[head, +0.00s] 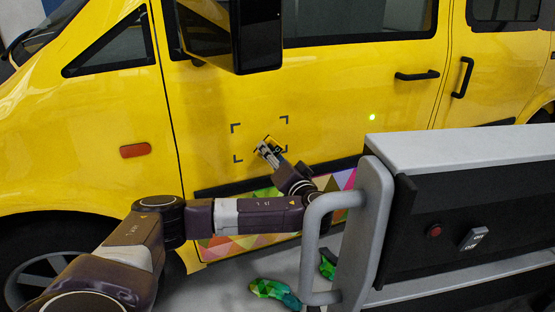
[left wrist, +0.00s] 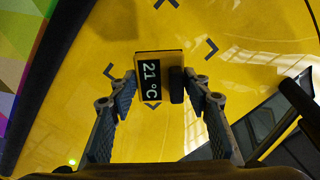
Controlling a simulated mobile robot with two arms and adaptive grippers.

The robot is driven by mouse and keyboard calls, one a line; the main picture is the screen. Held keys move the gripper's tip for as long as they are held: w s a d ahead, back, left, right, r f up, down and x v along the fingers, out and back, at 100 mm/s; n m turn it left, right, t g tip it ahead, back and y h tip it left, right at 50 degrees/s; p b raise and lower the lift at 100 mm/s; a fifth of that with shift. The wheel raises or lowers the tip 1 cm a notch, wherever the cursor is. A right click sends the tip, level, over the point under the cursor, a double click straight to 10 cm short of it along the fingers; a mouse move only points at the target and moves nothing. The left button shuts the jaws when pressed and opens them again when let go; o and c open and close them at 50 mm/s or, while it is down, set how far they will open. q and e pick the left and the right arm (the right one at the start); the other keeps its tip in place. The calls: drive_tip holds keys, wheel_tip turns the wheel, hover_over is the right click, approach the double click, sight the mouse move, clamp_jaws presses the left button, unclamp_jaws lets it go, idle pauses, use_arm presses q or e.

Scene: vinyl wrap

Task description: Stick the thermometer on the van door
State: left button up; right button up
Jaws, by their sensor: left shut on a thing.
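The yellow van door (head: 330,90) carries black corner marks (head: 237,127) that frame a square patch. My left gripper (head: 268,148) is at the lower right part of that patch, close to the door. It is shut on the thermometer (left wrist: 150,72), a small dark display reading 21 °C with a yellowish edge. In the left wrist view the thermometer sits between the fingertips, with corner marks (left wrist: 210,48) visible on the door behind it. I cannot tell whether the thermometer touches the door. My right gripper is not in view.
A grey-topped cart (head: 460,145) with a grey handle (head: 309,240) stands at the right, close to my left arm. The black side mirror (head: 257,35) juts out above the patch. A triangle-patterned strip (head: 255,242) runs along the lower door.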

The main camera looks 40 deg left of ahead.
sight(261, 139)
use_arm(q)
drive_tip(key=b+x, duration=0.1)
drive_tip(key=x, duration=0.2)
drive_tip(key=shift+w+a+f, duration=0.1)
drive_tip(key=shift+w+f, duration=0.05)
drive_tip(key=shift+x, duration=1)
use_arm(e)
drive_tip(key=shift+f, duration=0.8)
use_arm(q)
drive_tip(key=shift+w+a+b, duration=0.35)
drive_tip(key=shift+a+b, duration=0.1)
drive_tip(key=shift+a, duration=0.15)
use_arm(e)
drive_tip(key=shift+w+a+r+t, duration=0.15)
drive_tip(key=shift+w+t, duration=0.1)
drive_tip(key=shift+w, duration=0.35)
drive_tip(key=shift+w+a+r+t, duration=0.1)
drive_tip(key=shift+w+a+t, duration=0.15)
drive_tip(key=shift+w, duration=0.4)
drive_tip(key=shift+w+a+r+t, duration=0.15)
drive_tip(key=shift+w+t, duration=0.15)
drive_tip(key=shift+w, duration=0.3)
use_arm(q)
drive_tip(key=shift+a, duration=0.1)
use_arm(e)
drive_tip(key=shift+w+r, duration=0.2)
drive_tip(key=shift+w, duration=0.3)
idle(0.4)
